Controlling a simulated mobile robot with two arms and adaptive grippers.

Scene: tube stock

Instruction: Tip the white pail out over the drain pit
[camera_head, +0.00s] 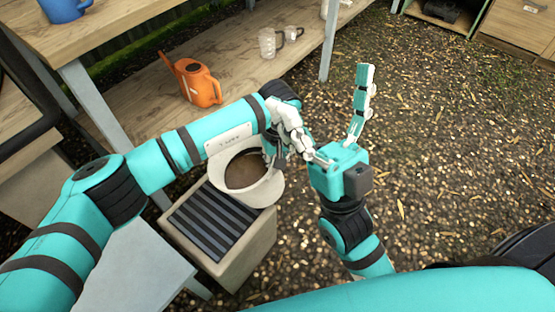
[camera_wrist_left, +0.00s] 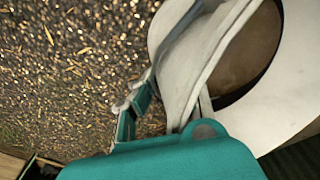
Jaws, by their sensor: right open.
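The white pail (camera_head: 262,192) is at the centre of the head view, over the far right part of the drain pit (camera_head: 255,245), a pale box with a dark slatted grate. Brown contents show inside the pail. My left gripper (camera_head: 274,150) is at the pail's right rim, partly hidden by arm parts. In the left wrist view, the pail's wall (camera_wrist_left: 178,62) lies between the left fingers (camera_wrist_left: 168,112), which look closed on it. My right gripper (camera_head: 322,112) is open and empty, just right of the pail, fingers spread upward. The pail's base is hidden.
A blue mug (camera_head: 64,9) is on the upper top. A grey table leg (camera_head: 329,40) stands behind.

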